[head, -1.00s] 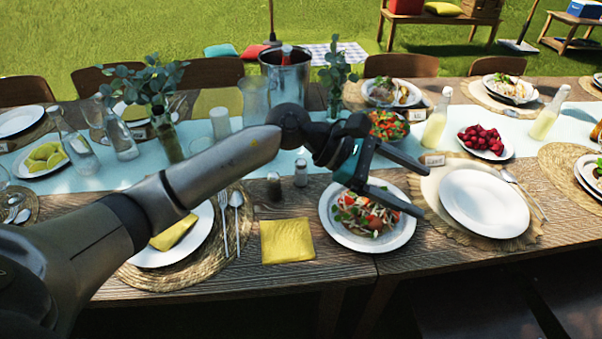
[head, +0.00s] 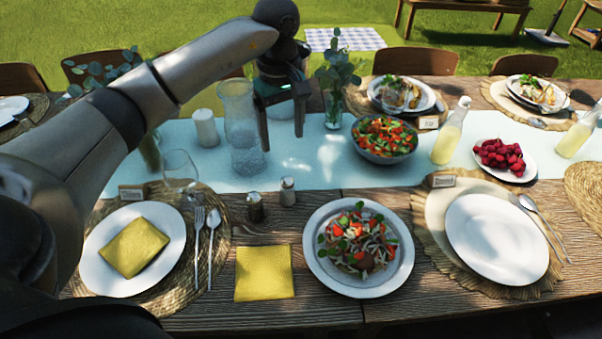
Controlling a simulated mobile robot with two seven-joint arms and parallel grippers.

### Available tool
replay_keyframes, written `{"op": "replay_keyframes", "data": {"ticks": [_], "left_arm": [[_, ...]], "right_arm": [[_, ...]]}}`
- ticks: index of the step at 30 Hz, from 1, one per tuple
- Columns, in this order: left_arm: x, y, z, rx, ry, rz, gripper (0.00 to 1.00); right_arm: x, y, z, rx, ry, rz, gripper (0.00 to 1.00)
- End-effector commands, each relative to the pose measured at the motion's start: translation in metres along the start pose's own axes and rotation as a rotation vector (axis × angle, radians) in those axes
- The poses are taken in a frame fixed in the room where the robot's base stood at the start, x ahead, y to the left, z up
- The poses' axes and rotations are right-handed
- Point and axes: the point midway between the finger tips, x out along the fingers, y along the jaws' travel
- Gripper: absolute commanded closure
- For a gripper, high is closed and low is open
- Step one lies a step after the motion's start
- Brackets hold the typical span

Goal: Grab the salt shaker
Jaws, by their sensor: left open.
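Two small shakers stand upright side by side on the wooden table, above the yellow napkin. The lighter one, with a metal cap and whitish body, looks like the salt shaker (head: 288,192). The dark one beside it on the left looks like the pepper shaker (head: 255,207). My left gripper (head: 284,138) hangs above and beyond them, fingers pointing down over the pale runner. It is open and empty, apart from both shakers. My right gripper is not in view.
A glass pitcher (head: 241,130) stands just left of my gripper, with a white candle (head: 206,128) beside it. A wine glass (head: 180,172) is left of the shakers. A salad plate (head: 318,272) and a yellow napkin (head: 265,273) lie in front. A salad bowl (head: 384,157) stands right.

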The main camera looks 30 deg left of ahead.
Motion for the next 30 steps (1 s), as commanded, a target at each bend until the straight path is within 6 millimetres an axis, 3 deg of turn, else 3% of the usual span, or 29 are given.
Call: {"op": "replay_keyframes", "data": {"ticks": [5, 12, 16, 21, 30], "left_arm": [[0.018, -0.001, 0.001, 0.000, -0.005, -0.004, 0.19], [0.070, 0.000, 0.002, -0.001, -0.007, -0.002, 0.19], [0.090, 0.001, 0.002, 0.000, -0.005, 0.000, 0.19], [0.101, 0.001, 0.002, -0.001, -0.004, 0.001, 0.19], [0.141, 0.003, 0.003, -0.001, -0.006, 0.000, 0.19]], "right_arm": [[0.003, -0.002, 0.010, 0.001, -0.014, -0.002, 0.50], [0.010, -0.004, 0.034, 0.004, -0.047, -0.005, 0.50], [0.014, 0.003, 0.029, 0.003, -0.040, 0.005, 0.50], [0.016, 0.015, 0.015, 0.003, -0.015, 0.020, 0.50], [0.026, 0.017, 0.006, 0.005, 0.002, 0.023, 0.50]]}}
